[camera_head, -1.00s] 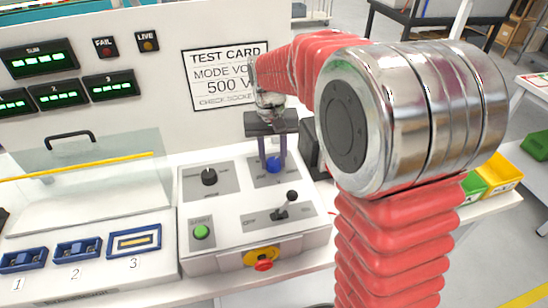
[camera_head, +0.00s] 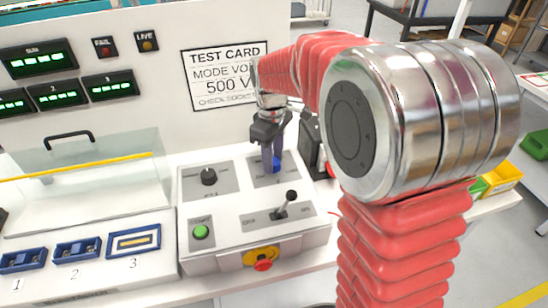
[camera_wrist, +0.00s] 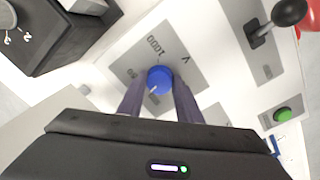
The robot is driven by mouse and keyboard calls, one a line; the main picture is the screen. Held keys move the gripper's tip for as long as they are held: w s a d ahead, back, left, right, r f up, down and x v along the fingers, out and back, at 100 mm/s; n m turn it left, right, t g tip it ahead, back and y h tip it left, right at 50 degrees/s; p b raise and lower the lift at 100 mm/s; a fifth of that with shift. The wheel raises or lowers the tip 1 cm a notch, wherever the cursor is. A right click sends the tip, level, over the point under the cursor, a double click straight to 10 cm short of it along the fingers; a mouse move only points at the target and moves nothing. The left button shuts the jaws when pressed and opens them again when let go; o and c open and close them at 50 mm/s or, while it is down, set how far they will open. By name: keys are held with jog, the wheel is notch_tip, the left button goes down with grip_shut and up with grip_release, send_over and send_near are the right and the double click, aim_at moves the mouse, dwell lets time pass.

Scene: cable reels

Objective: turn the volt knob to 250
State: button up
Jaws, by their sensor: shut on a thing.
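The blue volt knob (camera_head: 277,165) sits on a grey plate at the back right of the white control box (camera_head: 224,250). My gripper (camera_head: 271,163) points down from above with its fingers shut on the knob. In the wrist view the blue knob (camera_wrist: 160,80) shows between the two fingertips (camera_wrist: 159,88). A short white mark on the knob points toward the lower left of that picture. The plate (camera_wrist: 181,50) carries a readable "1000" and a "V"; a smaller number at left is unclear, and my gripper hides other scale marks.
Beside the knob are a black knob (camera_head: 208,176), a black-handled lever (camera_head: 285,205), a green button (camera_head: 200,231) and a red button (camera_head: 263,265) on yellow. A test card (camera_head: 222,75) behind reads "500 V", partly covered by my arm. A dark box stands right of the knob.

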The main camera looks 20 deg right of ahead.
aim_at(275, 160)
jog(key=n, duration=0.7)
jog(key=shift+d, duration=0.1)
jog(key=n, duration=0.6)
jog(key=shift+w+n, duration=0.1)
jog(key=shift+n, duration=0.3)
jog(key=n, duration=0.8)
jog(key=shift+w+r+n+y, duration=0.1)
jog(key=shift+n+y, duration=0.2)
jog(key=shift+n, duration=0.1)
jog(key=o, duration=1)
jog(key=shift+o, duration=0.2)
notch_tip(275, 160, up, 14)
jog(key=shift+d+f, duration=0.2)
jog(key=shift+d, duration=0.05)
